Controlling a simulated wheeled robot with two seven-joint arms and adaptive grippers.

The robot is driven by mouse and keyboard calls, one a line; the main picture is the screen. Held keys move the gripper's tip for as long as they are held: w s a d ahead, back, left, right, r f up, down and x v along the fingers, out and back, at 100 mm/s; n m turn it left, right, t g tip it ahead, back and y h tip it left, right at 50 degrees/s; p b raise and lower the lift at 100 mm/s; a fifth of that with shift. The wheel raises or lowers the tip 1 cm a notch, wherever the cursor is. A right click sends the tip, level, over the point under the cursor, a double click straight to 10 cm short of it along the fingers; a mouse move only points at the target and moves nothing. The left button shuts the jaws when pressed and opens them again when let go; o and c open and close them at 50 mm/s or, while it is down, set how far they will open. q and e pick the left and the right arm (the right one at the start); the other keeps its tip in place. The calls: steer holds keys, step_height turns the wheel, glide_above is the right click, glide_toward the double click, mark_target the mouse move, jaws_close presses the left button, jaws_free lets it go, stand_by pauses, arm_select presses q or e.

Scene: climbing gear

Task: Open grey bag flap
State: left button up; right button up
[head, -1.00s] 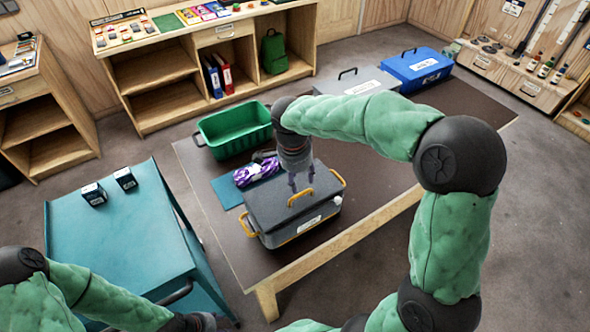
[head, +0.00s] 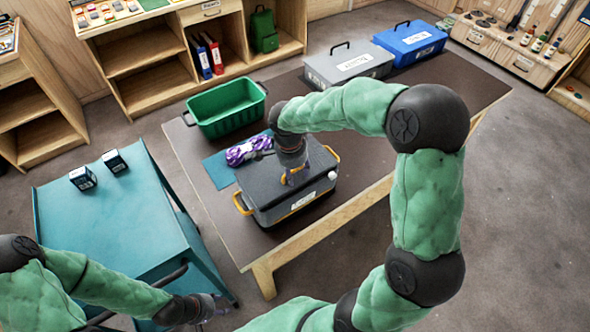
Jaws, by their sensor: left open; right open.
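The grey bag (head: 262,210) stands on the dark table, with its flap (head: 268,187) lying closed on top. It has yellow side handles and a white label on its front. I cannot tell whether the fingers touch the handle. My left gripper (head: 212,308) is open and low at the lower left, beside the teal cart and away from the bag.
A purple rope bundle (head: 248,151) lies on a blue mat (head: 218,170) behind the bag. A green crate (head: 226,108) stands at the table's back left. Grey (head: 347,66) and blue (head: 410,44) lidded boxes stand at the far end. The teal cart (head: 125,215) holds two small dark boxes.

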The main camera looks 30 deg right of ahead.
jaws_close()
steer(key=shift+r, duration=0.1)
steer(key=shift+w+r+p, duration=0.25)
steer(key=shift+r+p, duration=0.1)
steer(key=shift+r, duration=0.2)
steer(key=shift+w+r+p, duration=0.25)
steer(key=shift+r+p, duration=0.1)
steer(key=shift+r, duration=0.2)
steer(key=shift+w+a+r+p, duration=0.1)
steer(key=shift+w+r+p, duration=0.55)
steer(key=shift+w+r, duration=0.3)
steer(key=shift+r, duration=0.2)
